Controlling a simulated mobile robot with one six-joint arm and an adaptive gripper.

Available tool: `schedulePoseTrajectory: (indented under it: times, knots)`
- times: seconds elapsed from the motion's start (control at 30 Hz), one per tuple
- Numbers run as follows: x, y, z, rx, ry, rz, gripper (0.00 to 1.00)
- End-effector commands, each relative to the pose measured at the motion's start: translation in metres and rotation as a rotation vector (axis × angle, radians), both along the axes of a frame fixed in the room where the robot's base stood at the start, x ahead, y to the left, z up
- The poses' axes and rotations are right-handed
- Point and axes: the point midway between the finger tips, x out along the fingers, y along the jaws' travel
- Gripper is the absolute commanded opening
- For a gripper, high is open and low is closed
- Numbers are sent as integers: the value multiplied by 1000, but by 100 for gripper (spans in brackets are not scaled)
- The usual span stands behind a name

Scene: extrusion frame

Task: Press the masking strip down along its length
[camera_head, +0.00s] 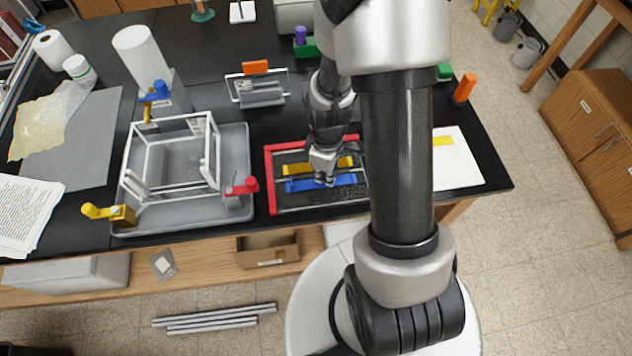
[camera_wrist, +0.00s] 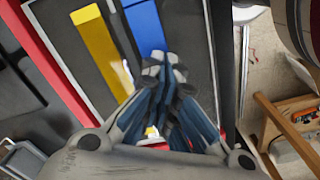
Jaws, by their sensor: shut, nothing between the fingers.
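A blue strip (camera_head: 303,185) and a yellow strip (camera_head: 298,169) lie side by side inside a red-edged frame (camera_head: 270,182) on the black bench. Either could be the masking strip; I cannot tell which from the pictures. My gripper (camera_head: 324,182) is shut and empty, with its fingertips at the blue strip. In the wrist view the closed fingertips (camera_wrist: 164,66) cover part of the blue strip (camera_wrist: 143,25), and the yellow strip (camera_wrist: 103,48) runs to their left. Whether the fingertips touch the blue strip is unclear. My fingers hide part of both strips.
A grey tray (camera_head: 238,150) with a white extrusion frame and coloured clamps stands to the left. A white sheet (camera_head: 458,172) lies to the right, partly behind my arm. A small framed stand (camera_head: 258,92) is behind. The bench's front edge is close.

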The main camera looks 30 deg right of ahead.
Motion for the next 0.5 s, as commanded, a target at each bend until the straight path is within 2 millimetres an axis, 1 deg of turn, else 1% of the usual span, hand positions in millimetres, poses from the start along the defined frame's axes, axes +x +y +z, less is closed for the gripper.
schedulePoseTrajectory:
  times: [0.27,0.5]
  knots:
    - [0,0,-7,0,0,0,0]
    - [0,0,-5,0,0,0,0]
